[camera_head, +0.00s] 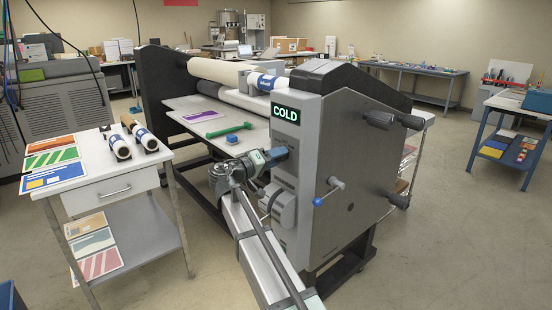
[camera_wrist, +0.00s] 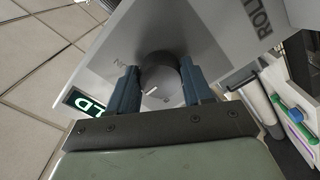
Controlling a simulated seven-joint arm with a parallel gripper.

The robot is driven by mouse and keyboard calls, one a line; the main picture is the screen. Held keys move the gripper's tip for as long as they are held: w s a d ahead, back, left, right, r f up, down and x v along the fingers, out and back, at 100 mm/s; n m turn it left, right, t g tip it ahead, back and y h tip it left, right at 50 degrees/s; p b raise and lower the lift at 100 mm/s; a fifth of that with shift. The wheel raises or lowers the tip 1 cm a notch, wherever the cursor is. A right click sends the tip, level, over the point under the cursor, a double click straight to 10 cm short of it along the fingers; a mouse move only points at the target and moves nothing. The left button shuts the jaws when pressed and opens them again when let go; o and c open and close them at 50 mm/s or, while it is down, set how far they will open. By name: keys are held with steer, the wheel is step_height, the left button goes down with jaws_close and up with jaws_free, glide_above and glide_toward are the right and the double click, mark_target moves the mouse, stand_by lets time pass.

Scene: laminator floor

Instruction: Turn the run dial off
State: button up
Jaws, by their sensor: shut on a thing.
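The run dial (camera_wrist: 160,76) is a dark round knob with a short white mark, on the grey end panel of the laminator (camera_head: 335,150). My gripper (camera_wrist: 157,90) is shut on the dial, with one blue finger on each side of it. In the head view my gripper (camera_head: 278,154) reaches the panel's left face below the lit green "COLD" display (camera_head: 286,113). The dial is hidden behind the fingers there. The display also shows in the wrist view (camera_wrist: 84,102), turned and partly cut off by the gripper body.
Black handles (camera_head: 380,119) project at the upper right. A white side table (camera_head: 110,180) stands at the left.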

stand_by(0.3)
steer(key=o, duration=1)
steer(key=shift+o, duration=0.2)
steer(key=v, duration=1.3)
steer(key=shift+s+a, duration=0.25)
steer(key=shift+n, duration=0.3)
